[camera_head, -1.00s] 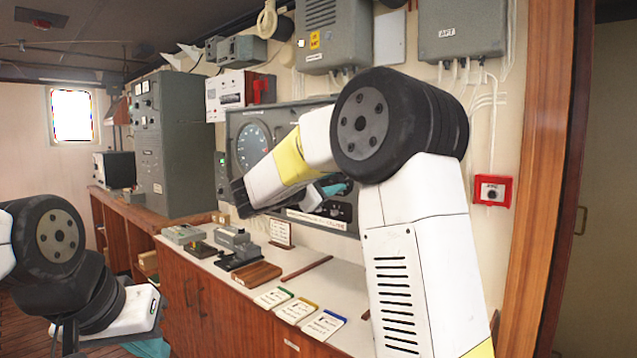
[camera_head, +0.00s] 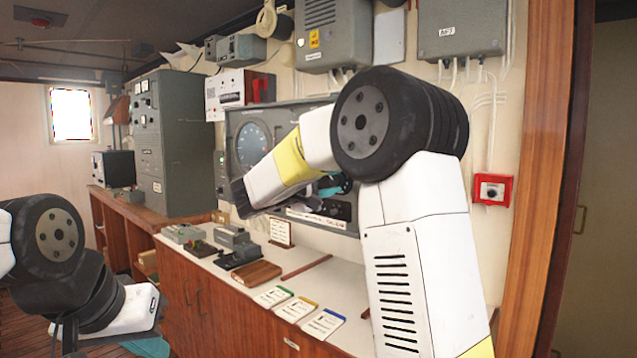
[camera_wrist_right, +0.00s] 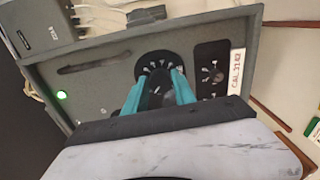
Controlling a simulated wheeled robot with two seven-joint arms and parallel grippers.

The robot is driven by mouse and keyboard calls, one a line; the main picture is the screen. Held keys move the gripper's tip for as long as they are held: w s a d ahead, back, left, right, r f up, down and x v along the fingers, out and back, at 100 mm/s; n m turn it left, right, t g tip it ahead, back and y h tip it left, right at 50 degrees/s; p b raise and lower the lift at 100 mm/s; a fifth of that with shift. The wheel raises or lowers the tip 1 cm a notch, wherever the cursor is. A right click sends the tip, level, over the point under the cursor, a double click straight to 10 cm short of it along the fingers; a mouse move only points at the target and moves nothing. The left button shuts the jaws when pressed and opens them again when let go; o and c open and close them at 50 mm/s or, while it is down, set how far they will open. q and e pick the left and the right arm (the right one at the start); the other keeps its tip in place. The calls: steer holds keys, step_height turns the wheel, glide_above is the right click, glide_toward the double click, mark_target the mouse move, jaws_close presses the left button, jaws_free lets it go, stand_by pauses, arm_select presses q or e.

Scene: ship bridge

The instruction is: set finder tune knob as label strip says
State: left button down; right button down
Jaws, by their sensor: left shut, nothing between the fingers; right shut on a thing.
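The finder panel (camera_head: 283,117) is a grey wall unit with a large round dial (camera_head: 252,146), partly hidden behind my right arm. In the right wrist view, my right gripper (camera_wrist_right: 160,88) has its teal fingers closed on either side of a dark knob (camera_wrist_right: 157,98) in the middle of a black scale plate with white marks. The white label strip (camera_wrist_right: 237,72) is on the panel to the right; its writing is too small to read surely. My left gripper (camera_head: 152,347) is low at the left, shut and empty, mostly hidden by its arm.
A smaller black dial (camera_wrist_right: 212,73) sits beside the held knob, and a green lamp (camera_wrist_right: 62,95) glows at the panel's left. Below, the counter (camera_head: 225,270) carries a telegraph key (camera_head: 236,255), a wooden block (camera_head: 257,272) and several cards (camera_head: 298,309).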

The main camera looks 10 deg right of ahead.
steer(key=shift+f, duration=0.1)
stand_by(0.5)
steer(key=c, duration=1)
jaws_free()
steer(key=shift+c, duration=0.2)
steer(key=shift+a, duration=0.1)
steer(key=v, duration=0.7)
steer(key=shift+s+a, duration=0.25)
steer(key=shift+a, duration=0.05)
